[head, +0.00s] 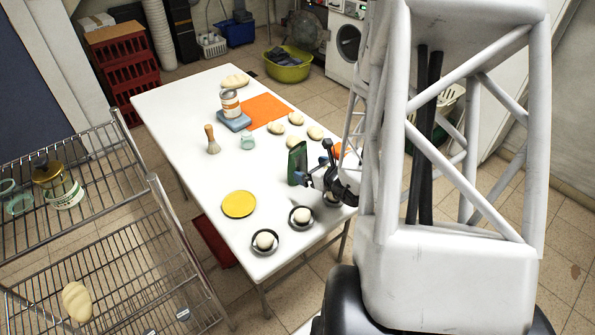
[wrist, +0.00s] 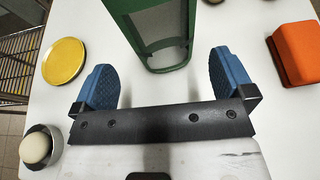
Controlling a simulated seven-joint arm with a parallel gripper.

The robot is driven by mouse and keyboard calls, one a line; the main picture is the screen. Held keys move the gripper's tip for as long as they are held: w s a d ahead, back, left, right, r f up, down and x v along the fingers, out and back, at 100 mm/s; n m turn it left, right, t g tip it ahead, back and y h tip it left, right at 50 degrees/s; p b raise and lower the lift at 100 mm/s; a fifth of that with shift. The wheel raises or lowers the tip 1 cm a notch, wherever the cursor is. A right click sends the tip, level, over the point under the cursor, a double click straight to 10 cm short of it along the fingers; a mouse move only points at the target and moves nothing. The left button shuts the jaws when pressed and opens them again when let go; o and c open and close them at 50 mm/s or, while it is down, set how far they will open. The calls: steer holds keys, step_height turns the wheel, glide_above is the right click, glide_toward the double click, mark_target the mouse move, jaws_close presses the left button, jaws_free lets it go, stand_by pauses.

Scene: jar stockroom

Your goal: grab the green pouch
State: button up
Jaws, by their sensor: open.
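The green pouch (head: 297,163) stands upright on the white table, near its right edge in the head view. In the wrist view the green pouch (wrist: 150,32) is at the top middle, with a pale panel on its face. My gripper (wrist: 163,80) is open, with its two blue fingertips apart. The pouch is just ahead of the fingertips and roughly centred in the gap. In the head view my gripper (head: 315,174) is at the right of the pouch, partly hidden by my arm.
A yellow plate (head: 238,204) and bowls holding pale round items (head: 265,241) are at the table's near end. An orange block (wrist: 298,52) lies right of the pouch in the wrist view. Bread rolls (head: 277,129), a brush (head: 212,139) and a jar (head: 247,141) stand farther off.

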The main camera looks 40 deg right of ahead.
mark_target(302, 166)
steer(key=shift+w, duration=0.1)
steer(key=shift+x, duration=1.2)
steer(key=shift+w+f, duration=0.1)
steer(key=shift+x, duration=2.5)
steer(key=shift+d+f, duration=0.1)
steer(key=shift+c, duration=0.3)
steer(key=c, duration=0.7)
